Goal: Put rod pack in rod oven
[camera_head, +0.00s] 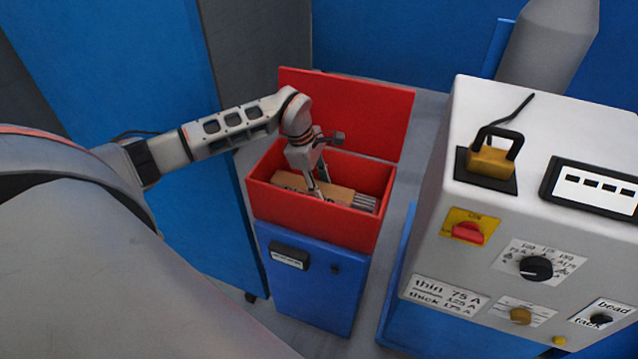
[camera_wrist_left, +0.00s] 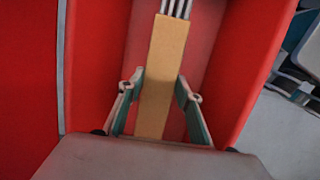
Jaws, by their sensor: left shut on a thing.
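The rod pack (camera_head: 340,193) is a tan carton with several grey rods sticking out of its right end. It lies lengthwise inside the rod oven (camera_head: 312,222), a red open-topped box on a blue base. The oven's red lid (camera_head: 365,115) stands open at the back. My left gripper (camera_head: 318,193) reaches down into the oven and is shut on the rod pack. In the left wrist view the fingers (camera_wrist_left: 161,90) flank the carton (camera_wrist_left: 163,60), with its rods pointing away. I cannot tell whether the pack touches the oven floor. My right gripper is not in view.
A white machine (camera_head: 440,240) with a dial, switches and a yellow-and-black clasp on top stands close to the right of the oven. A tall blue panel (camera_head: 120,60) stands at the left. Grey floor shows between the oven and the machine.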

